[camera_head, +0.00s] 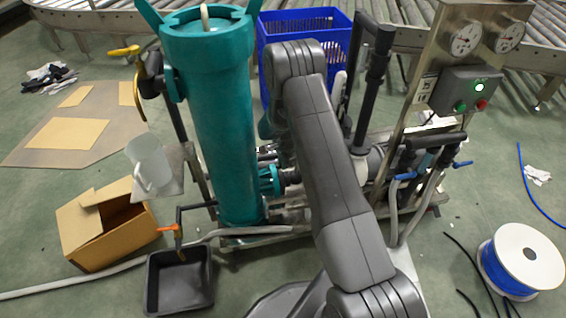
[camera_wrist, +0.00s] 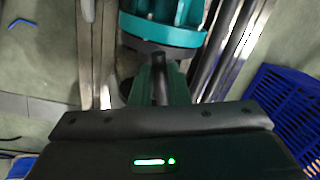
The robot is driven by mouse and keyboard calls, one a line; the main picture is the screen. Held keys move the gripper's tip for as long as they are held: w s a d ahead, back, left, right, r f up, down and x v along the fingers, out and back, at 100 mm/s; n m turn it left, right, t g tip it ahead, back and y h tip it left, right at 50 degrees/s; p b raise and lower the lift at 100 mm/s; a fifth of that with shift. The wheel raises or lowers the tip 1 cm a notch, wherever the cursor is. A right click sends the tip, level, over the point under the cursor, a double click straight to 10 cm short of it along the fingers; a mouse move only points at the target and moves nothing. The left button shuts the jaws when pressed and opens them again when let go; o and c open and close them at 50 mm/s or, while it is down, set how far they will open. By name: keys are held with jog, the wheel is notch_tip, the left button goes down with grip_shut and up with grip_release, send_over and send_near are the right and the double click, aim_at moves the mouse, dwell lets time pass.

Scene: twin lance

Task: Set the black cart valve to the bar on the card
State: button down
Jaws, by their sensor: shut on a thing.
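In the wrist view my gripper (camera_wrist: 160,82) is shut on a dark, narrow handle (camera_wrist: 160,64), just below a teal flanged fitting (camera_wrist: 165,28). I cannot tell for sure that this handle is the black valve's, nor its angle. In the head view my arm covers the gripper and the handle. Two round gauges (camera_head: 466,40) sit on the upright metal panel at the upper right; their needles are too small to read. A small pale label (camera_head: 422,90) on the panel may be the card, but I cannot read it.
A teal cylinder (camera_head: 222,120) stands left of my arm. A blue crate (camera_head: 300,26) is behind it. Blue-handled valves (camera_head: 462,164) and a control box (camera_head: 466,90) are at the right. A black tub (camera_head: 180,282), cardboard box (camera_head: 104,228) and cable spool (camera_head: 522,262) are on the floor.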

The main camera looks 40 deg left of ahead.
jog(key=shift+d+n+b, duration=0.45)
jog(key=shift+n, duration=0.45)
jog(key=c, duration=1.4)
grip_release()
jog(key=shift+s, duration=0.1)
jog(key=d+r+p, duration=0.1)
jog(key=r, duration=0.3)
jog(key=r+p, duration=0.1)
jog(key=r, duration=0.4)
jog(key=d+r+p, duration=0.1)
jog(key=r, duration=0.3)
jog(key=shift+s+d+r, duration=0.25)
jog(key=shift+d+r, duration=0.05)
jog(key=shift+d, duration=0.05)
